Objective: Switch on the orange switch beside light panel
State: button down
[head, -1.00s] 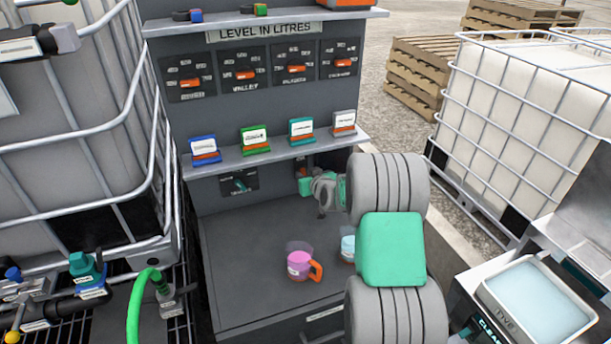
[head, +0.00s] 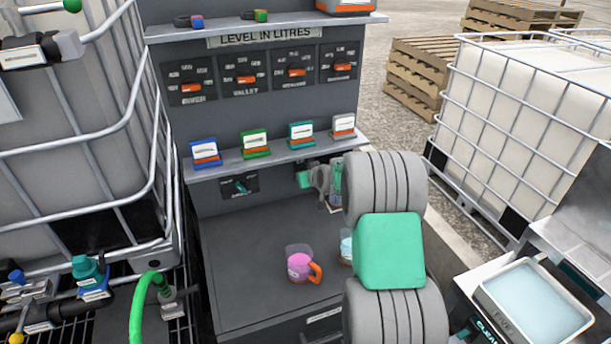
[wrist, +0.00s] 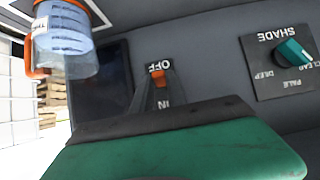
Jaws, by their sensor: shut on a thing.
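The orange switch (wrist: 158,78) shows in the wrist view, between the upside-down labels OFF and ON, with its tip close to OFF. My gripper (wrist: 157,88) is shut on it, its grey fingers on either side. A dark, unlit panel (wrist: 92,85), likely the light panel, is left of the switch in the wrist view. In the head view my gripper (head: 321,178) reaches the cabinet under the lower shelf. There the switch is hidden behind my gripper and arm.
The SHADE dial (wrist: 290,50) is to the right. A pink jug (head: 299,265) stands on the grey counter (head: 245,290). Several coloured label holders line the shelf (head: 275,158).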

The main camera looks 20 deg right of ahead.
jog(key=shift+r+g, duration=0.1)
jog(key=shift+g, duration=0.3)
jog(key=c, duration=1.3)
grip_release()
jog(key=b+v, duration=0.2)
jog(key=v, duration=0.5)
jog(key=shift+s+r, duration=0.2)
jog(key=shift+s, duration=0.1)
